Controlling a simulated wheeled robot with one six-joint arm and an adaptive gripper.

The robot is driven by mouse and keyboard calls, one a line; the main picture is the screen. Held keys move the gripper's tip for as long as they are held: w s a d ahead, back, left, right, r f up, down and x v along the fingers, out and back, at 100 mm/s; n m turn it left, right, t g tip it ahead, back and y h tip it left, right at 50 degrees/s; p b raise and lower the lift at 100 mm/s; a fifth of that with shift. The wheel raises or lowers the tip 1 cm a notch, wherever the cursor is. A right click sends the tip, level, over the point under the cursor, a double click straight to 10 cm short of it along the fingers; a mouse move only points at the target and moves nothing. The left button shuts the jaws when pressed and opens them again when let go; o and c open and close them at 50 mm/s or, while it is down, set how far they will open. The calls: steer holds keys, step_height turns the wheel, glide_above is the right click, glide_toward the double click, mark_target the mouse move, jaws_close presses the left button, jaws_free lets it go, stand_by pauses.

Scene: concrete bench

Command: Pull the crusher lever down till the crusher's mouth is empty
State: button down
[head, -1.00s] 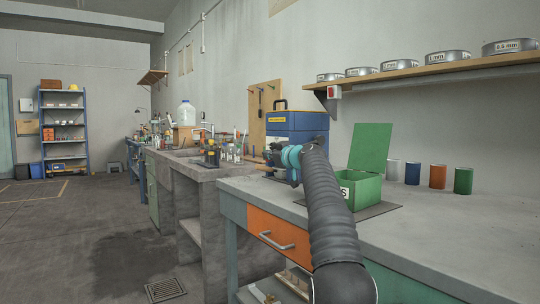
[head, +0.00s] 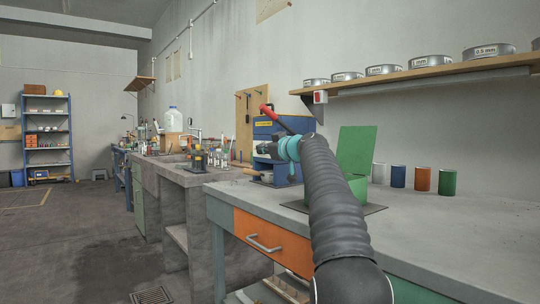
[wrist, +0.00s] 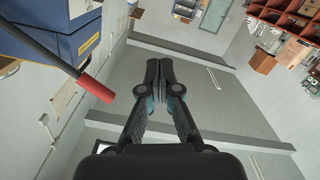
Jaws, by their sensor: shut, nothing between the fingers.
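The blue crusher (head: 268,131) with a yellow label stands at the back of the bench, partly behind my arm. Its lever (head: 290,120) shows as a red bar slanting across the crusher's top. In the wrist view the crusher (wrist: 72,22) is at the top left, and the lever's red grip (wrist: 97,88) on a dark rod points toward the middle. My gripper (wrist: 158,68) is shut and empty, to the right of the red grip and apart from it. In the head view my gripper (head: 264,149) is in front of the crusher. The crusher's mouth and its contents are hidden.
A green open-lidded box (head: 356,150) is partly behind my arm, with several coloured cans (head: 422,180) to its right. A shelf (head: 430,77) of sieves hangs above. Small bench items (head: 205,155) stand left of the crusher. The bench's front right is clear.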

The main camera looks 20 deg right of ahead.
steer(key=shift+v, duration=1.9)
steer(key=s+a+f+m+g+h, duration=0.1)
steer(key=s+a+f+m+g, duration=0.15)
steer(key=s+a+f, duration=0.7)
steer(key=s+a+f+m+g, duration=0.1)
steer(key=s+a+f+g, duration=0.45)
steer(key=s, duration=0.65)
steer(key=s+a+f+m+g+h, duration=0.3)
steer(key=s+f, duration=2.2)
steer(key=s, duration=0.2)
steer(key=shift+w, duration=0.1)
